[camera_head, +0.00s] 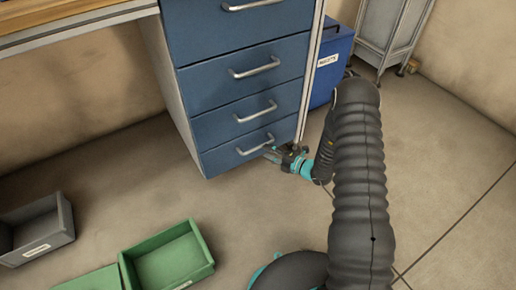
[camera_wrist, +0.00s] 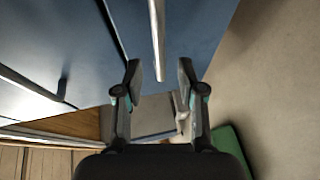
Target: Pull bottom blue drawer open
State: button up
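The bottom blue drawer (camera_head: 228,158) is the lowest front of the blue cabinet and looks flush with the drawers above. Its silver bar handle (camera_head: 255,146) runs across the front. My gripper (camera_head: 272,153) is at the right end of this handle, close to the drawer front. In the wrist view, my gripper (camera_wrist: 160,72) is open, with one finger on each side of the handle (camera_wrist: 158,40). The handle's end lies between the fingertips, with gaps on both sides. The bottom drawer (camera_wrist: 190,30) fills the background behind it. Contact cannot be seen.
More blue drawers (camera_head: 242,75) with silver handles sit above. A blue bin (camera_head: 330,65) stands behind the cabinet at right. Green crates (camera_head: 168,262) and a grey bin (camera_head: 40,232) lie on the floor at lower left. The floor before the drawer is clear.

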aim_at(258, 147)
jog(key=x, duration=0.6)
grip_shut()
